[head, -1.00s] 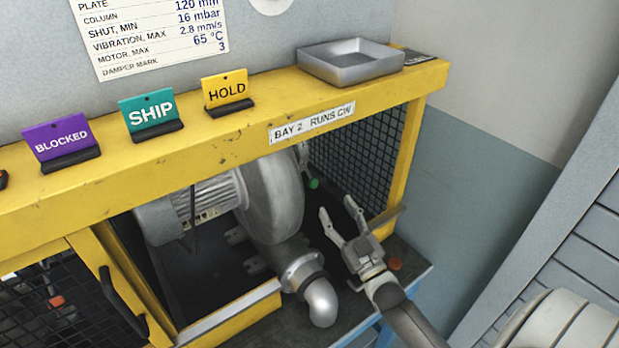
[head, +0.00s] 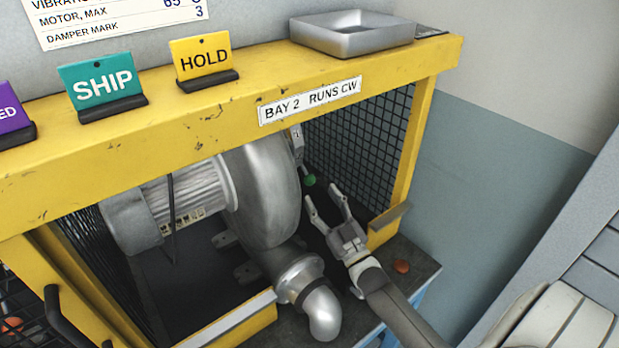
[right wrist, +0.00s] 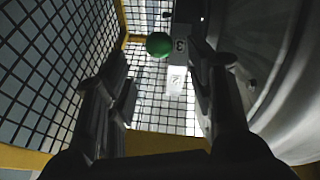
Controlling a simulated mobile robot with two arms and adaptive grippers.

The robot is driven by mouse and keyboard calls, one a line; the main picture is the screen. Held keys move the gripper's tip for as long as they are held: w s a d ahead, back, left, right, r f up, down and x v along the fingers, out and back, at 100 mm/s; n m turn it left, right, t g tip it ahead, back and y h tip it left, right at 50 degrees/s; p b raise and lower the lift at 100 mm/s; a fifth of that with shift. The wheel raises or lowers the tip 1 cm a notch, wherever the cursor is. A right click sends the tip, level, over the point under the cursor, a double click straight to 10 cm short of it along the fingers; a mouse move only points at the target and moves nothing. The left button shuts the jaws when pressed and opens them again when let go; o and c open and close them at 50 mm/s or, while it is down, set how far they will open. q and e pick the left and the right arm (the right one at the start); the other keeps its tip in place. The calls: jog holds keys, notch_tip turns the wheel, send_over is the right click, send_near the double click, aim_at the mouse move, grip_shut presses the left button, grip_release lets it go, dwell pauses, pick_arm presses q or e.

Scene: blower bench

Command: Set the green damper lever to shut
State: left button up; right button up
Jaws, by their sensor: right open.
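The green damper lever knob (head: 309,181) shows in the head view beside the blower housing (head: 262,195), below the yellow beam. In the right wrist view the green knob (right wrist: 159,44) is ahead, between the lines of the two fingers and above their tips. A pale plate with numbers (right wrist: 180,70) is behind it; a 3 and a 2 can be read. My right gripper (head: 328,200) is open and empty, inside the bay opening, a little short of the knob and below it. The lever's arm is mostly hidden. My left gripper is not in view.
The yellow frame beam (head: 230,110) runs above the bay. The black mesh side (head: 360,145) is close on the right of my gripper. The silver outlet elbow (head: 322,310) stands to the left of my right arm.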

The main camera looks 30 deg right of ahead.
jog(key=p+x, duration=0.1)
jog(key=x, duration=0.6)
jog(key=shift+w+f, duration=0.1)
jog(key=shift+w, duration=0.05)
jog(key=shift+c, duration=0.2)
grip_shut()
